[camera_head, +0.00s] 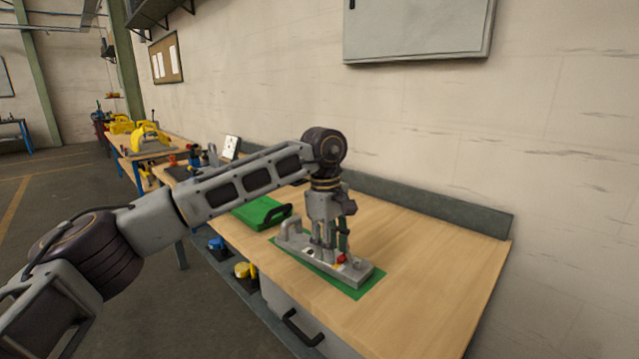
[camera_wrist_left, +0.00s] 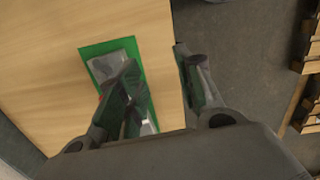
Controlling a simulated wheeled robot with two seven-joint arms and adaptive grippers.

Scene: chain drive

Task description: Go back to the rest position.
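My left arm reaches in from the left in the head view, and its gripper (camera_head: 336,236) points down over a grey chain drive fixture (camera_head: 360,273). The fixture lies on a green mat (camera_head: 369,291) on the workbench and has a small red part (camera_head: 341,258). In the left wrist view, my left gripper (camera_wrist_left: 158,68) has its two fingers well apart with nothing between them. The left finger there covers much of the fixture (camera_wrist_left: 107,65). I cannot tell whether the fingers touch the fixture. My right gripper is in neither view.
The wooden bench top (camera_head: 440,262) is clear to the right of the fixture. A green case (camera_head: 259,212) with a dark handle lies to the left, partly behind my arm. A wall cabinet (camera_head: 418,28) hangs above. A low grey backboard (camera_head: 450,208) edges the bench.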

